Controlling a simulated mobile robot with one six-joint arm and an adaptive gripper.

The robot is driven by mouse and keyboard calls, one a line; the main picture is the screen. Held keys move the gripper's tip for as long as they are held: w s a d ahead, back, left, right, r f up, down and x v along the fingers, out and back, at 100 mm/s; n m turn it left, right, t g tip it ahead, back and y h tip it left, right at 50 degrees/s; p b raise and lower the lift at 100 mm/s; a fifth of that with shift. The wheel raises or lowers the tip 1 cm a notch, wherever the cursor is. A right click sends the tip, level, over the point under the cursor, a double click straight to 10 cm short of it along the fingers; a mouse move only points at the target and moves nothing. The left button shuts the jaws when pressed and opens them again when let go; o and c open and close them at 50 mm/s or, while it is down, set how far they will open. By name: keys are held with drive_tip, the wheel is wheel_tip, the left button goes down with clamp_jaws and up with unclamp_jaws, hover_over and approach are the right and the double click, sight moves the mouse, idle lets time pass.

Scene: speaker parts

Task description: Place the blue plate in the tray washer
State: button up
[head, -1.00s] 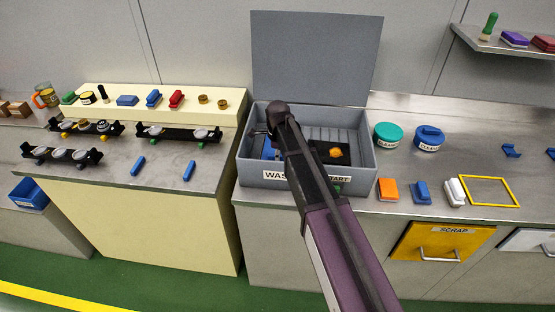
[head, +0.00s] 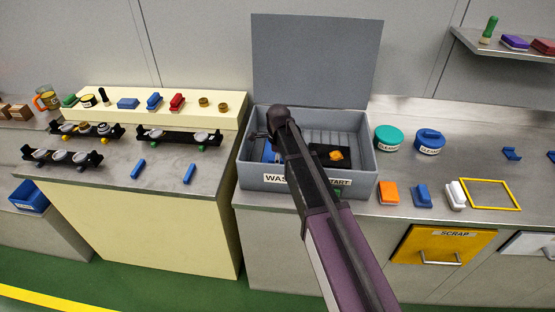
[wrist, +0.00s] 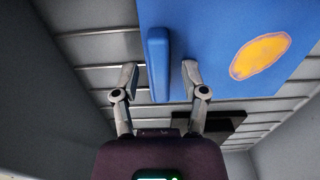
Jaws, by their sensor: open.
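The blue plate (wrist: 215,40) lies inside the grey tray washer (head: 305,183), over its ribbed floor, in the wrist view. It has a raised blue bar handle (wrist: 158,62) and an orange patch (wrist: 260,56). My gripper (wrist: 160,75) is open, with one finger on each side of the handle and a visible gap to each. A blue part of the plate (head: 269,152) shows left of the arm.
The washer's lid (head: 315,60) stands open. A dark piece with an orange blob (head: 336,155) shows right of my arm. Washer walls rise close around my gripper. Orange (head: 388,192) and blue (head: 421,195) blocks stand to the right.

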drive_tip(key=shift+r, duration=0.15)
wheel_tip(320, 180, up, 12)
drive_tip(key=p, duration=1.2)
drive_tip(key=shift+s, duration=0.1)
idle(0.7)
drive_tip(key=s+d+n, duration=1.8)
drive_tip(key=s+d, duration=0.2)
drive_tip(key=d, duration=0.3)
drive_tip(key=shift+s, duration=0.15)
idle(0.5)
